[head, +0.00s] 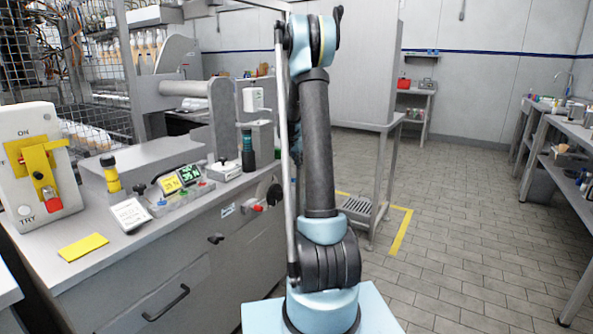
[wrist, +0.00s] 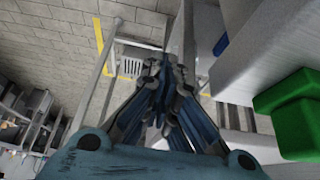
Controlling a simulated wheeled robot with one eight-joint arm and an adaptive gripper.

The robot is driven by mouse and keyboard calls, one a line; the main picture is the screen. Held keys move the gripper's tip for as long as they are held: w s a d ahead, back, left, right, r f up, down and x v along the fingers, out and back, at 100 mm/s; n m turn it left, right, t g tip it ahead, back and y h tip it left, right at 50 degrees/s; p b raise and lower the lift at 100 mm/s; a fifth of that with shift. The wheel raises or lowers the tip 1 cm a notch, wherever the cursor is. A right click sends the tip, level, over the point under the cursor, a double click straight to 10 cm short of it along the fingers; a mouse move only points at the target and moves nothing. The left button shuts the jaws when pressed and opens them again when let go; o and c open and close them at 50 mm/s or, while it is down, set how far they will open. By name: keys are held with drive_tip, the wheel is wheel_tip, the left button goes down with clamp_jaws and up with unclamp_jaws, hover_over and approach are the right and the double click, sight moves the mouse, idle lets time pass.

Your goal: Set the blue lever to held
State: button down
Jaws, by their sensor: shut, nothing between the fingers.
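I cannot pick out a blue lever for sure in either view. In the wrist view a small blue part (wrist: 221,45) shows at the edge of a pale grey body, and I cannot tell what it is. My gripper (wrist: 165,72) is shut and empty in the wrist view, its fingers together above the floor, apart from the blue part. In the head view my arm stands upright in the middle, and the gripper's fingers cannot be made out.
A grey counter (head: 135,258) at the left bears a yellow-handled TRY box (head: 38,165), a small display (head: 190,174) and a dark green-topped cylinder (head: 248,150). A bright green block (wrist: 297,118) is at right in the wrist view. Tiled floor (head: 460,235) at right is clear.

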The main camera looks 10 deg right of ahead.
drive_tip(key=s+a+r, duration=0.5)
drive_tip(key=s, duration=0.1)
drive_tip(key=shift+a+r, duration=0.2)
drive_tip(key=shift+r, duration=0.15)
